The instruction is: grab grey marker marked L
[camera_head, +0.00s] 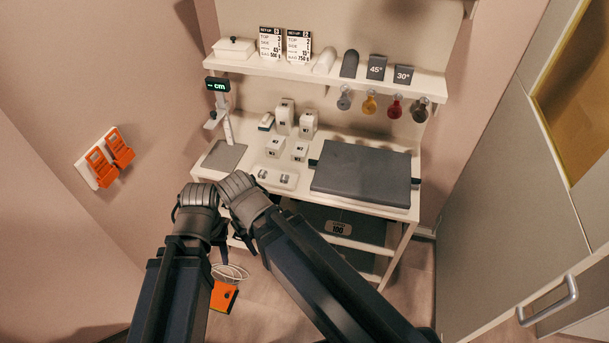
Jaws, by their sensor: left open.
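Two small grey markers (273,176) lie on a white tray at the front of the white table. Their letters are too small to read, so I cannot tell which one is marked L. My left gripper (198,193) is open in front of the table's left front corner, to the left of the tray. My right gripper (237,186) is close beside it, nearer the tray; its jaws do not show clearly. I see neither gripper holding a marker.
A dark grey pad (362,174) covers the table's right side. Several white blocks (284,116) stand behind the tray. A grey plate (223,156) lies at the left. The shelf (340,80) above carries cards and blocks, with coloured pieces hanging below. Orange holders (110,157) are on the left wall.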

